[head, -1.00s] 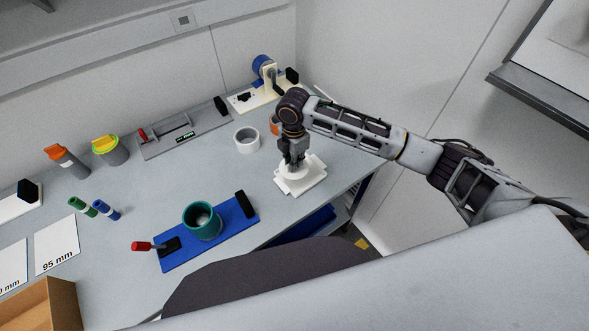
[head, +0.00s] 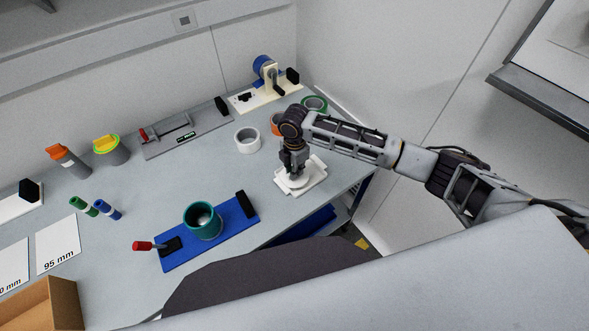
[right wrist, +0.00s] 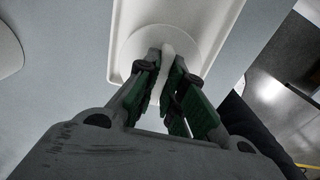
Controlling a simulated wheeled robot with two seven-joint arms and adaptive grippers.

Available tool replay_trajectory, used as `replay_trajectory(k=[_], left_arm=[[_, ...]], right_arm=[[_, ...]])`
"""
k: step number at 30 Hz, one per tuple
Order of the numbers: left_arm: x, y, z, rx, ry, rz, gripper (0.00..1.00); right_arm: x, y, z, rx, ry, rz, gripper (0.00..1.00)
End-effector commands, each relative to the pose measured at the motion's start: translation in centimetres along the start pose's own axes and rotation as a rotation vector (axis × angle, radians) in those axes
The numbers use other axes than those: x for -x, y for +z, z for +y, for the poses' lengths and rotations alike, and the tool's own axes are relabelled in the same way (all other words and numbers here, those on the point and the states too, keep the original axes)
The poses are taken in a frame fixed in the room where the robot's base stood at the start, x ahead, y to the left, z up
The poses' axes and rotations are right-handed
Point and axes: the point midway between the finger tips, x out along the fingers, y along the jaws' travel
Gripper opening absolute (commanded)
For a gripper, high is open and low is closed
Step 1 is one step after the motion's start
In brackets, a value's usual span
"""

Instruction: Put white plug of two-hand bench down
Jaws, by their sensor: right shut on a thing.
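The white plug (head: 296,182) is a round disc with an upright grip bar, also in the right wrist view (right wrist: 132,48). My right gripper (head: 293,167) points down and is shut on the plug's bar; its green-padded fingers (right wrist: 172,75) flank the bar in the right wrist view. The plug is over a shallow white tray (head: 318,168) near the bench's right edge. The disc looks inside the tray's rim (right wrist: 222,30), but I cannot tell whether it touches the floor of the tray. My left gripper is out of view.
A white ring (head: 247,140), an orange ring (head: 277,124) and a green ring (head: 315,103) lie behind the tray. A blue board (head: 232,228) with a teal cup (head: 202,222) is at front left. The bench between them is clear.

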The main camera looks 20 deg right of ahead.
Motion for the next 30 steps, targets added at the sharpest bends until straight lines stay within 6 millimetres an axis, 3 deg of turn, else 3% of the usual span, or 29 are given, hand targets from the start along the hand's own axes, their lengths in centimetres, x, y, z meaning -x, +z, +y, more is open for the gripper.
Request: replay_trajectory(k=[12,13,17,30], left_arm=[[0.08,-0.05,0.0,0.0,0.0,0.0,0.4],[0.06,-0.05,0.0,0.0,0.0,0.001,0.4],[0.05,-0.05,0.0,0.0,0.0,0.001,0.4],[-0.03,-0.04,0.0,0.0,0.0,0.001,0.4]], right_arm=[[-0.25,-0.03,0.02,0.0,0.001,0.0,0.0],[-0.23,-0.03,0.03,0.0,0.001,0.0,0.14],[-0.23,-0.03,0.03,0.0,0.001,0.0,0.31],[0.02,-0.01,0.06,0.0,0.002,0.0,0.32]])
